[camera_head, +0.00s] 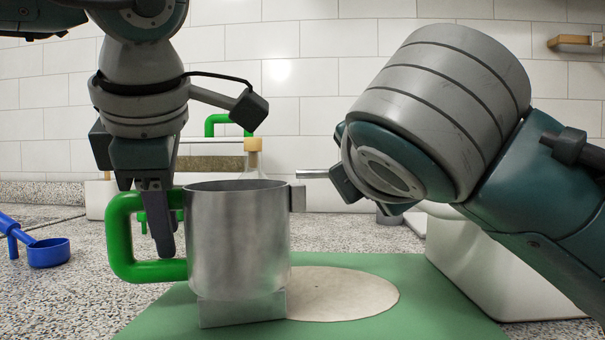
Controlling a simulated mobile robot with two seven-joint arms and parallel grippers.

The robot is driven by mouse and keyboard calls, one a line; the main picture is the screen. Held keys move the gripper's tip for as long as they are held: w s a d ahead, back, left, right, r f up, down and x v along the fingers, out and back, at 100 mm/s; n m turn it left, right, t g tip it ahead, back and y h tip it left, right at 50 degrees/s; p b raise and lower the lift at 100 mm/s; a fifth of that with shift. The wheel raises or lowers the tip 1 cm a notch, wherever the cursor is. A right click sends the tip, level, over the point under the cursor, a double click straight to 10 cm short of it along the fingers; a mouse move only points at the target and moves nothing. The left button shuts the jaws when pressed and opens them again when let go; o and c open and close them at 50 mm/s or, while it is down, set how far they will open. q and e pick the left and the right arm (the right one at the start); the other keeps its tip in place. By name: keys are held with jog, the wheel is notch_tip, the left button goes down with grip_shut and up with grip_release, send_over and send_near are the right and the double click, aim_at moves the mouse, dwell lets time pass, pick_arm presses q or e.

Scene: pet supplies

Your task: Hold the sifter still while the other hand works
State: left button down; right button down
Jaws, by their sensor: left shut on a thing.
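The sifter is a metal cup (238,240) with a thick green handle (121,235) on its left, standing upright. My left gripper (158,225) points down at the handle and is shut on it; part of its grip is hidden. A thin metal rod (313,173) extends from the small block on the sifter's right side toward my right gripper (345,180). The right gripper is mostly hidden behind its own wrist, so its jaws and any contact with the rod are unclear.
A grey block (242,309) is under the sifter, on a green mat (415,310). A pale round disc (345,293) lies right of it. A blue scoop (48,253) lies at left. A white container (478,262) stands right. A corked bottle (252,160) is behind.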

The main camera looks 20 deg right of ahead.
jog(key=shift+a+f, duration=0.1)
jog(key=shift+f, duration=0.05)
dwell(0.8)
jog(key=c, duration=0.5)
grip_release()
jog(key=shift+v, duration=3.85)
